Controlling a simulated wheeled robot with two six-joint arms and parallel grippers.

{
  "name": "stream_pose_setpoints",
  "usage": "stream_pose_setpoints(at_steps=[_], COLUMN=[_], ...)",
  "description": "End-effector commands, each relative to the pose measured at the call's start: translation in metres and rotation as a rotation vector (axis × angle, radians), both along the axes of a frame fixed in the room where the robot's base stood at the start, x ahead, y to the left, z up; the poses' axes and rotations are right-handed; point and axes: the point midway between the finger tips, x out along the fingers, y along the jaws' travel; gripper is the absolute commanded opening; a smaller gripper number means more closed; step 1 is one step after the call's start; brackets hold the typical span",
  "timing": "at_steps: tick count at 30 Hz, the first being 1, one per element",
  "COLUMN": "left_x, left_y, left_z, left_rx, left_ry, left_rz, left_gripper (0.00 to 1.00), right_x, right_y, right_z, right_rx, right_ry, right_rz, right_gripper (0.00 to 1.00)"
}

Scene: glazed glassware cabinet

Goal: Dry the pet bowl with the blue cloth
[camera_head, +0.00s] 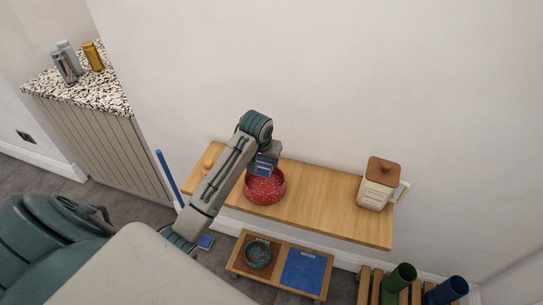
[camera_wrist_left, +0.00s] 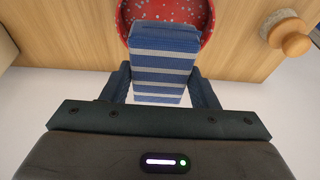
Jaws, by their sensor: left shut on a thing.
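A red bowl with white speckles (camera_head: 266,189) stands on the wooden shelf. Its rim also shows at the top of the left wrist view (camera_wrist_left: 209,28). My left gripper (camera_wrist_left: 161,84) is shut on the blue cloth with white stripes (camera_wrist_left: 163,68). The cloth (camera_head: 262,167) is at the bowl, overlapping its near rim in the wrist view. I cannot tell whether it touches the bowl. The gripper and cloth hide part of the bowl. A smaller teal bowl (camera_head: 258,254) sits on the low stand below. My right gripper is not in view.
A round wooden-topped brush (camera_wrist_left: 292,38) is beside the bowl. A cream jar with brown lid (camera_head: 378,188) stands at the shelf's right end. Between them the shelf (camera_head: 318,205) is clear. Below are a blue mat (camera_head: 303,272) and green and blue cylinders (camera_head: 400,277).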

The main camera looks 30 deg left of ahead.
Motion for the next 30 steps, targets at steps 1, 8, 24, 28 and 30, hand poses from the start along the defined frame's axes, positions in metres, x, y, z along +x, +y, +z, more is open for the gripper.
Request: stream_pose_setpoints(at_steps=[1,8,24,28,30], left_x=[-0.001,-0.001,-0.001,0.0,0.0], left_y=[0.001,0.002,0.001,0.001,0.001], left_z=[0.001,-0.017,-0.054,-0.054,-0.054], left_rx=[0.0,-0.002,-0.002,-0.001,-0.001], left_ry=[0.001,0.001,0.0,-0.001,-0.001], left_rz=[-0.003,-0.007,-0.007,-0.007,-0.007], left_gripper=[0.36,0.36,0.36,0.36,0.36], right_x=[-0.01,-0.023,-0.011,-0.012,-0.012], right_y=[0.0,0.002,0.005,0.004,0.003], right_z=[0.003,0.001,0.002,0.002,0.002], right_rx=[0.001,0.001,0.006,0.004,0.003], right_ry=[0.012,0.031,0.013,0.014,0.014], right_rz=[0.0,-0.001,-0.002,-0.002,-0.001], right_gripper=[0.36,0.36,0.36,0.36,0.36])
